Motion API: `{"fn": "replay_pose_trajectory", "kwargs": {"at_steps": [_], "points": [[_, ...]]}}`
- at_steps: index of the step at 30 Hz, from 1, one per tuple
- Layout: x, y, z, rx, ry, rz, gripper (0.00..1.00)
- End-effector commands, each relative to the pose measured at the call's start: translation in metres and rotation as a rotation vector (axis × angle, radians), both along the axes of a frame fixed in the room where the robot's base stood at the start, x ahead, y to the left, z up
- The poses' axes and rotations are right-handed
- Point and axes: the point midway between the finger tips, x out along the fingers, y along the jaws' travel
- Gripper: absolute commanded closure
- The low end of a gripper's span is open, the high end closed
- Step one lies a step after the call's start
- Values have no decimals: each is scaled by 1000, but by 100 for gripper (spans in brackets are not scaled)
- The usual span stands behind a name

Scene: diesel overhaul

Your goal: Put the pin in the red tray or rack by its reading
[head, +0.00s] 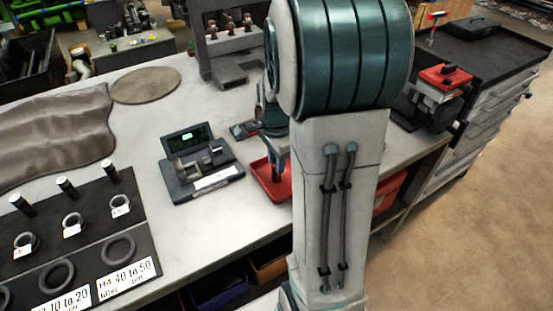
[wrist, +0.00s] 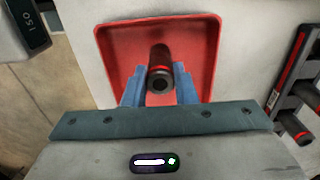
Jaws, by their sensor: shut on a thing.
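My gripper (wrist: 160,92) is shut on a dark cylindrical pin (wrist: 160,57) with a red band. In the wrist view the pin stands out between the blue fingers, its hollow end facing the camera. The red tray (wrist: 118,45) lies behind and below it; whether the pin touches the tray I cannot tell. In the head view my gripper (head: 277,165) is over the red tray (head: 263,184), partly hidden by my arm. A rack (wrist: 292,88) holding dark pins with red bands shows at the right of the wrist view.
A measuring gauge (head: 202,182) with a small lit display stands left of the tray. A dark board (head: 85,232) holds pins, rings and labels. A black-and-red device (head: 440,90) stands at right.

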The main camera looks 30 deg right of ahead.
Motion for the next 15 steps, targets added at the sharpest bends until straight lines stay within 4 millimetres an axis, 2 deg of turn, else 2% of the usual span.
{"fn": "replay_pose_trajectory", "kwargs": {"at_steps": [5,6,8,15], "points": [[0,0,-1,0,0,0,100],[0,0,-1,0,1,0,67],[0,0,-1,0,1,0,53],[0,0,-1,0,0,0,53]]}}
